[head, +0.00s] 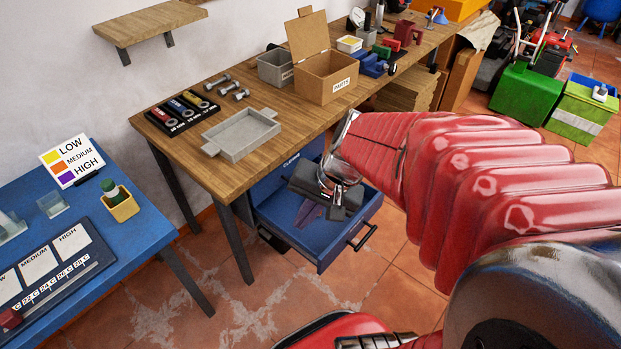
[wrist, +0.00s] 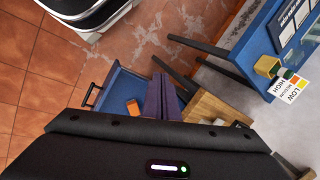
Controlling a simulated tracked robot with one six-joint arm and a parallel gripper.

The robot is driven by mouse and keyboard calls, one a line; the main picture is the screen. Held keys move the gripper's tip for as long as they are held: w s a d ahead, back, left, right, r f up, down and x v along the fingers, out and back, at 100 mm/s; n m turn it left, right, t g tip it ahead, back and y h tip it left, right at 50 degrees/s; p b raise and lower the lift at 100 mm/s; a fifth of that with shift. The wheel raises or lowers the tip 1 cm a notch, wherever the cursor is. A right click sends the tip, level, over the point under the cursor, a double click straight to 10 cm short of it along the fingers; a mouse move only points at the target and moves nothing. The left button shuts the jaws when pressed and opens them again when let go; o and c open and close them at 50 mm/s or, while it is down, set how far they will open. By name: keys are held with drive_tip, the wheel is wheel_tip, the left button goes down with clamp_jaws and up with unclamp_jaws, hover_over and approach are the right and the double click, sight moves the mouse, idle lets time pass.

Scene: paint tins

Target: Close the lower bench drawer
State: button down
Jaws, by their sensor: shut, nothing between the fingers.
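The blue drawer (head: 318,250) stands open under the wooden bench, pulled out toward the front right. Its black bar handle (head: 362,237) is on the front face. The drawer (wrist: 118,92) and its handle (wrist: 91,95) also show in the wrist view, with a small orange block (wrist: 133,106) inside. My gripper (head: 309,214) is over the open drawer, back from the handle, with its purple fingers shut and empty. The fingers (wrist: 164,97) also show in the wrist view. I cannot tell whether they touch the drawer. My gripper hides part of the drawer's inside.
The wooden bench (head: 205,165) overhangs the drawer and holds a grey tray (head: 242,134), a cardboard parts box (head: 326,78) and bolts. A blue table (head: 125,230) with labelled cards stands at the left. The tiled floor (head: 270,300) before the drawer is clear apart from my own body.

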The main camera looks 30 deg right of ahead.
drive_tip(key=s+d+f+m+t, duration=0.2)
drive_tip(key=s+d+f+m, duration=0.1)
drive_tip(key=d+f+m, duration=0.8)
drive_tip(key=s+d+f+m+t, duration=0.3)
drive_tip(key=d+f+m, duration=0.8)
drive_tip(key=f+m, duration=0.1)
drive_tip(key=shift+f, duration=0.55)
approach(340, 242)
wheel_tip(340, 242, down, 4)
drive_tip(key=w, duration=0.2)
drive_tip(key=shift+w+a, duration=0.65)
drive_tip(key=shift+w, duration=0.05)
drive_tip(key=shift+a, duration=0.1)
